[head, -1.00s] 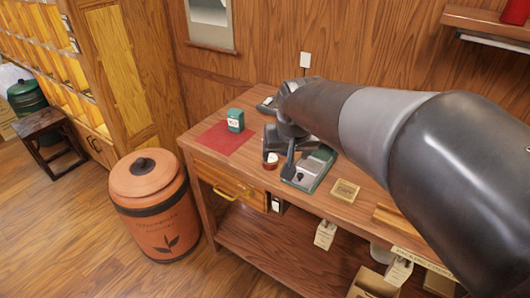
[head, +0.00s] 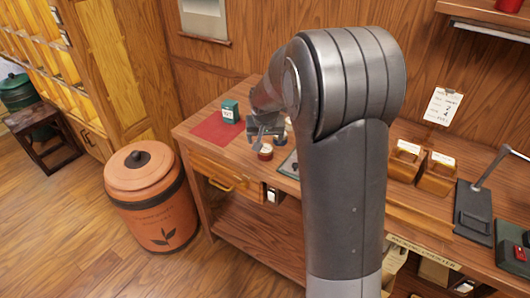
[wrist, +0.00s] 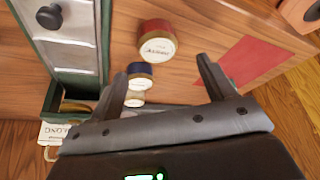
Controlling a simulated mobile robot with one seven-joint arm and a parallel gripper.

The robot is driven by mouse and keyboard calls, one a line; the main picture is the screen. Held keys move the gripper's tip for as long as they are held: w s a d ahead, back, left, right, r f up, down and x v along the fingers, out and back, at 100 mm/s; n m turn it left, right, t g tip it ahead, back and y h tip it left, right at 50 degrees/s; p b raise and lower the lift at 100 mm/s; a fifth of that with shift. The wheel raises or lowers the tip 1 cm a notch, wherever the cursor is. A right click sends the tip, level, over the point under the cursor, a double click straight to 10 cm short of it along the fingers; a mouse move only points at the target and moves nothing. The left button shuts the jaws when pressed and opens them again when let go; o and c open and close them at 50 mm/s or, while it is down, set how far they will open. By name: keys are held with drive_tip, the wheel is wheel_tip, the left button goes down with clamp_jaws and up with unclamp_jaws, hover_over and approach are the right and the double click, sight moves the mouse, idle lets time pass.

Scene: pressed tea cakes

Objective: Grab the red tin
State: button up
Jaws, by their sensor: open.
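The small red tin (head: 265,152) with a pale label stands near the table's front edge, right of the red mat. In the wrist view the red tin (wrist: 155,31) lies beyond my fingertips, roughly between their lines, and not touched. My gripper (head: 264,130) is just above and behind it in the head view. In the wrist view the gripper (wrist: 163,66) has its fingers spread wide with nothing held. A blue tin (wrist: 139,69) sits close to the left finger, with another pale-labelled tin partly hidden below it.
A green tin (head: 230,111) stands on the red mat (head: 212,131). Wooden boxes (head: 437,175) stand farther right. An orange canister (head: 149,202) stands on the floor. My arm hides the table's middle.

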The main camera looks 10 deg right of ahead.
sight(265, 148)
drive_tip(key=shift+x, duration=3.55)
drive_tip(key=shift+s+d, duration=0.1)
drive_tip(key=shift+s, duration=0.05)
drive_tip(key=c, duration=1.1)
